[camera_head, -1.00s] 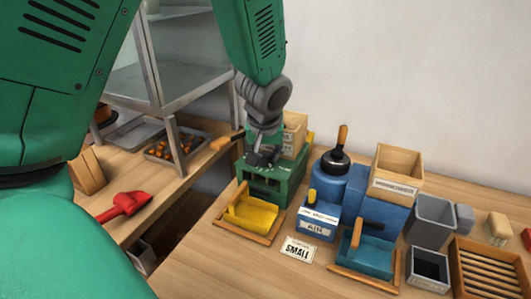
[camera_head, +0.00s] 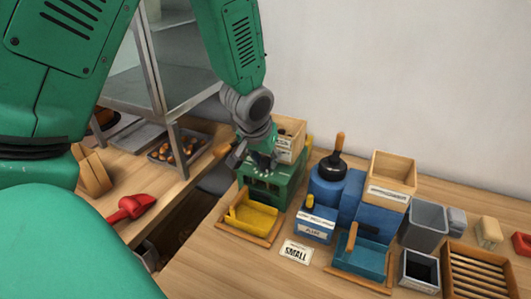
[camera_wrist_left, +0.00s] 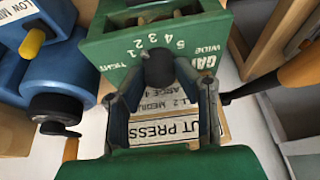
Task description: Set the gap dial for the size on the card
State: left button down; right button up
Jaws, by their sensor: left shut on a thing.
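The size card (camera_head: 296,252) reads SMALL and lies flat on the table in front of the machines. The green press (camera_head: 288,190) stands behind a yellow tray. In the left wrist view, its green top (camera_wrist_left: 120,50) carries the numbers 5 4 3 2 and the words TIGHT and WIDE; other marks are hidden. My left gripper (camera_head: 262,162) is on the press. In the left wrist view, my left gripper (camera_wrist_left: 160,80) is shut on the dark dial knob (camera_wrist_left: 159,68). The knob's pointer setting cannot be read. My right gripper is out of view.
The yellow tray (camera_head: 250,219) sits in front of the press. A blue machine (camera_head: 326,188) with a black-topped wooden handle stands to its right, with a blue tray (camera_head: 362,258) in front. A red scoop (camera_head: 132,207) lies on the left table. A gap separates the tables.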

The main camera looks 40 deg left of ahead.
pick_arm(q)
jog(key=shift+w+m+h+p, duration=0.2)
jog(key=shift+m+h+p, duration=0.1)
jog(key=shift+m+p, duration=0.4)
jog(key=c, duration=1.2)
grip_release()
jog(key=shift+w, duration=0.1)
jog(key=shift+w+f, duration=0.15)
jog(key=shift+f, duration=0.05)
jog(key=shift+s+a+r, duration=0.1)
jog(key=shift+s+r, duration=0.05)
jog(key=shift+s, duration=0.05)
jog(key=shift+s+r, duration=0.15)
jog(key=shift+r, duration=0.2)
jog(key=v, duration=1)
jog(key=shift+r, duration=0.35)
